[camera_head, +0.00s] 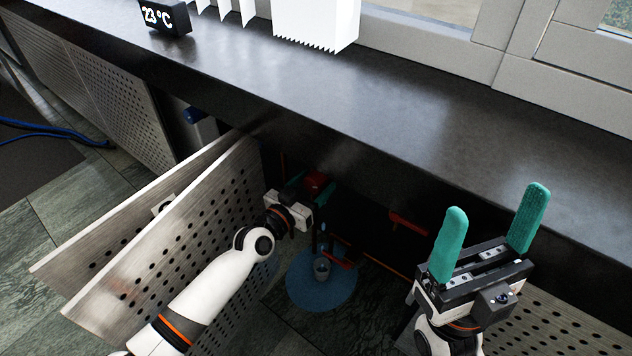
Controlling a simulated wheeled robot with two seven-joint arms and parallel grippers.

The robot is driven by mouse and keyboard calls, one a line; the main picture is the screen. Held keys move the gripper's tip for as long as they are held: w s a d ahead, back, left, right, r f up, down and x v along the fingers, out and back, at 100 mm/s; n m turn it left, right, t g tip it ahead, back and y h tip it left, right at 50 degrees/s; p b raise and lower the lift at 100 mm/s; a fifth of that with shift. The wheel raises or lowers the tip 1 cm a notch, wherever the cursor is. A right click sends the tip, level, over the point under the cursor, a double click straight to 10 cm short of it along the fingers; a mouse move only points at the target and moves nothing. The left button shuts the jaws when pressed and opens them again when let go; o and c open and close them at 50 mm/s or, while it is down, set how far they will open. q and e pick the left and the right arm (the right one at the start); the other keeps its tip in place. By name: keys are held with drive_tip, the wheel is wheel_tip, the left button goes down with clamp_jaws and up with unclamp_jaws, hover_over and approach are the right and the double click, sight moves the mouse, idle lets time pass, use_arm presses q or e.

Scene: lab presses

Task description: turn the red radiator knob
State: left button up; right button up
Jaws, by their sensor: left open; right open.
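The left gripper is open. My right gripper (490,232) is raised in front of the counter at the right, its two teal fingers wide apart and empty.
Perforated panels (190,230) lean to the left of my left arm. The dark counter (400,110) overhangs the recess. A black temperature display (163,18) stands on the counter.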

use_arm(q)
drive_tip(key=c, duration=1)
drive_tip(key=shift+o, duration=0.2)
drive_tip(key=n, duration=0.6)
drive_tip(key=shift+n, duration=0.3)
drive_tip(key=n, duration=0.5)
drive_tip(key=shift+r, duration=0.1)
drive_tip(key=shift+n, duration=0.3)
drive_tip(key=o, duration=1)
drive_tip(key=shift+c, duration=0.2)
